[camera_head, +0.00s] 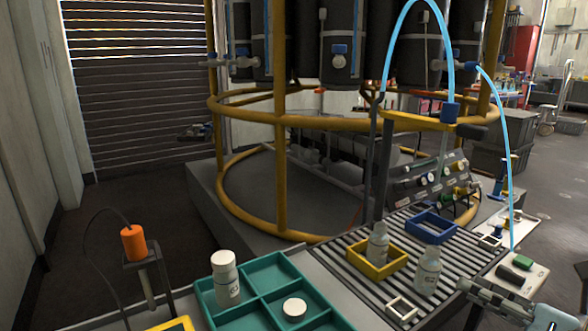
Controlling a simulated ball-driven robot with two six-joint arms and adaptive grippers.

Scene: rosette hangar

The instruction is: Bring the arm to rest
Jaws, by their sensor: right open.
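My right gripper (472,290) is at the lower right edge, pointing left, its jaws open with nothing seen between them. It is just right of a clear bottle (428,270) on the slatted grating (395,222), and I cannot tell how high it is above the surface. A second bottle (378,244) stands in a yellow square frame (393,266). A white-capped bottle (226,278) stands in the teal divided tray (272,263), where a white round cap (294,308) lies. My left gripper is not in view.
A blue frame (432,227) and a small white frame (402,309) sit on the grating. A switch box (522,271) is close by my right gripper. A light-blue hose (505,125) arches above. An orange-topped tool (133,242) stands at left. Yellow railings (280,170) rise behind.

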